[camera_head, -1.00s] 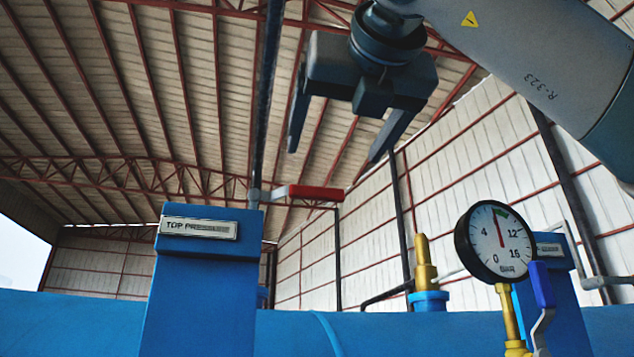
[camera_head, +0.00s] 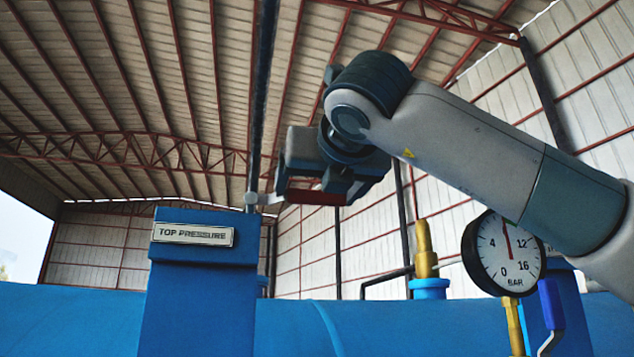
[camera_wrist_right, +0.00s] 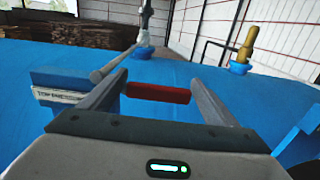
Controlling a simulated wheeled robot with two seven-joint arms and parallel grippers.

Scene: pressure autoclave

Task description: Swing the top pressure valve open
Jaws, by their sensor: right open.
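The top pressure valve has a red handle (camera_head: 312,196), which lies roughly level beside the dark vertical pipe (camera_head: 262,110). A blue post with a "TOP PRESSURE" plate (camera_head: 193,235) stands to its left. My right gripper (camera_head: 300,186) is at the handle and partly covers it in the head view. In the right wrist view, the red handle (camera_wrist_right: 158,93) shows between the spread fingers of my right gripper (camera_wrist_right: 157,80). The gripper is open; I cannot tell whether a finger touches the handle. My left gripper is not in view.
A pressure gauge (camera_head: 503,253) and a blue lever (camera_head: 551,304) stand at the right, below my right arm. A brass fitting (camera_head: 425,250) rises from the blue vessel (camera_head: 70,320) between gauge and handle. The air above the vessel's left side is clear.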

